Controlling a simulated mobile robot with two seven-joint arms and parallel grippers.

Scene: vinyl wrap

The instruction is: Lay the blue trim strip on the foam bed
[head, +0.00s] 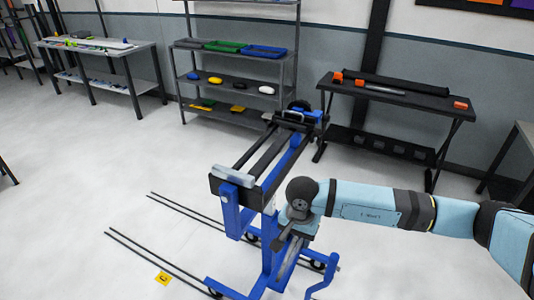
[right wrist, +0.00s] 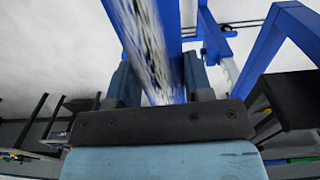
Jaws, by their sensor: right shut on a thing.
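My right gripper (head: 296,230) is low at the right side of a blue stand. It is shut on a long, thin strip (head: 289,260) that slants downward beside the stand's blue legs. In the right wrist view the blue trim strip (right wrist: 171,40) runs between the two fingers (right wrist: 163,82); one face looks mottled grey and white, and the near edge is blue. The fingers hide part of it. I cannot tell surely which surface is the foam bed. My left gripper is not in view.
The blue stand (head: 230,218) carries dark rails and a pale roll (head: 234,176). A dark bench (head: 415,97) with orange items stands behind at the right. A shelf rack (head: 235,83) and a light table (head: 95,46) are at the back. Open floor lies at the left.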

